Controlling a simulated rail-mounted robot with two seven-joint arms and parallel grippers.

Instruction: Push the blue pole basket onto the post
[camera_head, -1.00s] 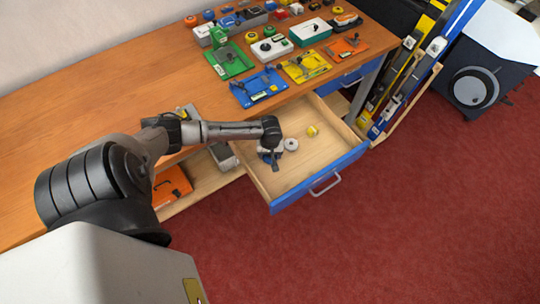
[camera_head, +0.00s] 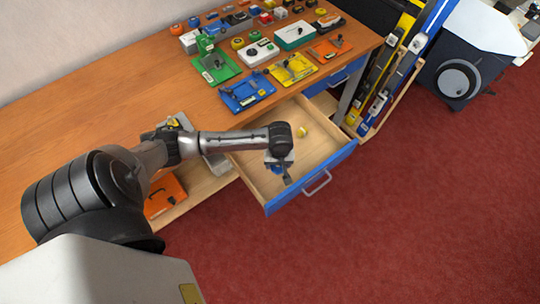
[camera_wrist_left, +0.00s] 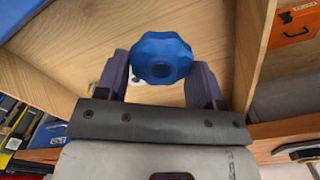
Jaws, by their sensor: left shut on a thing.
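In the wrist view the blue pole basket (camera_wrist_left: 162,57), a faceted blue round piece, sits between the two fingers of my left gripper (camera_wrist_left: 161,82). The gripper is shut on it. In the head view my left gripper (camera_head: 280,168) points down over the open drawer (camera_head: 262,178), and only a little blue shows by its fingers. I cannot make out the post for certain. A small pale piece (camera_wrist_left: 137,80) shows just behind the basket in the wrist view, mostly hidden. I cannot tell whether the basket touches anything below. My right gripper is not in view.
A small yellow piece (camera_head: 304,131) lies in the drawer. The drawer's blue front (camera_head: 335,165) and wooden sides surround the gripper. The wooden bench (camera_head: 120,110) carries several coloured fixtures. An orange case (camera_head: 165,195) lies on a lower shelf. Open red carpet lies in front.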

